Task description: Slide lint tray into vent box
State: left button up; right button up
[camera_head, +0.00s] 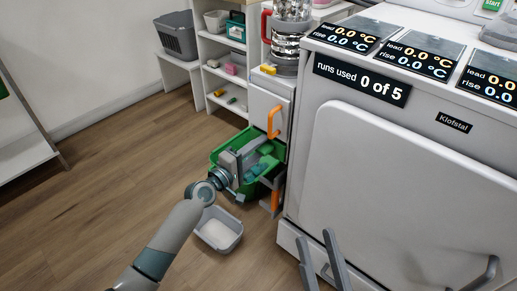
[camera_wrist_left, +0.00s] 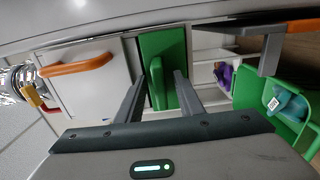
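The vent box looks to be the white cabinet (camera_head: 266,106) beside the large white machine; it has an orange handle (camera_head: 273,122) and also shows in the left wrist view (camera_wrist_left: 92,82). A second orange handle (camera_head: 275,201) is lower down, on an open part. A green block-like piece (camera_wrist_left: 163,50), possibly the lint tray, shows at the cabinet's opening in the left wrist view. In the head view the left gripper (camera_head: 262,165) hides much of this area. My right gripper (camera_head: 316,236) is at the bottom, fingers apart and empty.
A green bin (camera_head: 219,152) with teal items stands on the floor behind my left gripper. A grey basin (camera_head: 220,230) is on the floor in front. The white machine (camera_head: 400,170) fills the right. The wooden floor at left is clear.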

jog(key=shift+r, duration=0.1)
dwell(0.3)
